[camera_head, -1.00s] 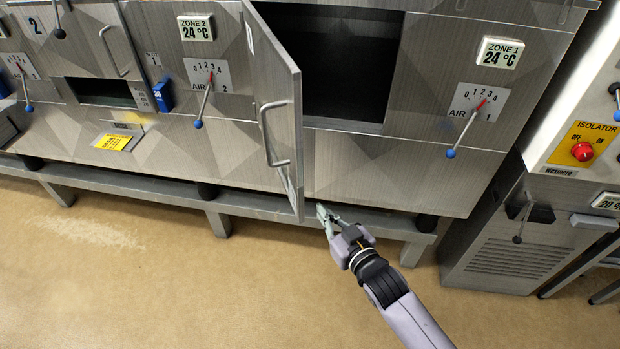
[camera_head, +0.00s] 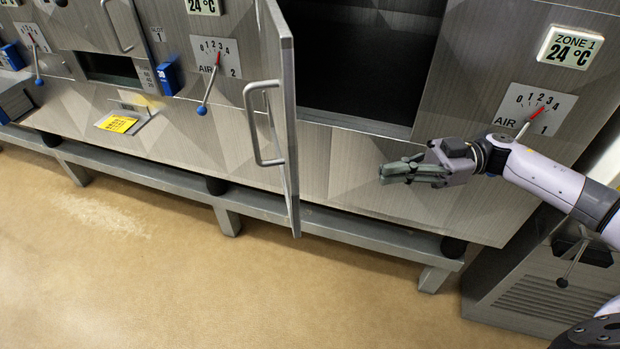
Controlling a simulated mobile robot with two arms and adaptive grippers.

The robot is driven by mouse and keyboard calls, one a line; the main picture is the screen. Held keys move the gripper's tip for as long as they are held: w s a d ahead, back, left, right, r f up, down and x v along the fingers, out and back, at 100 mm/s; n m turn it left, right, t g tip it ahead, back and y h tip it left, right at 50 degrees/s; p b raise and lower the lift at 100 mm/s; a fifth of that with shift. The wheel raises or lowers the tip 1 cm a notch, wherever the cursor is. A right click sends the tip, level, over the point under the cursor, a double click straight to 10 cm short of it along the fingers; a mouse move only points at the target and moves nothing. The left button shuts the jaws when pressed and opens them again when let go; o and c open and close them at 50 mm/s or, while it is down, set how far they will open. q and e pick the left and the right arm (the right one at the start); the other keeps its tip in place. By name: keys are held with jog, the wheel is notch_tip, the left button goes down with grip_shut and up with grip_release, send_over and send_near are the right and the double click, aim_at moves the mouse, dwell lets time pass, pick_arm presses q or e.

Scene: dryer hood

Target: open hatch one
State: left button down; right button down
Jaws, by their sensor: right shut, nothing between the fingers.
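A hatch door (camera_head: 281,85) stands swung out from the steel dryer hood, seen nearly edge-on, with its bar handle (camera_head: 252,125) on the side facing left. To its right the dark rectangular opening (camera_head: 368,60) shows. My right gripper (camera_head: 382,174) is shut and empty, in front of the panel below the opening's right part. It is right of the open door and apart from it. No label on the door can be read as a hatch number. My left gripper is not in view.
Another air dial (camera_head: 215,58) is left of the door. A low steel rail (camera_head: 350,236) runs under the hood. The tan floor (camera_head: 150,290) in front is clear.

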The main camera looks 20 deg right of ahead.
jog(key=a+p, duration=0.5)
jog(key=a, duration=0.9)
jog(key=shift+w+p, duration=0.25)
jog(key=shift+p, duration=0.15)
jog(key=shift+r, duration=0.1)
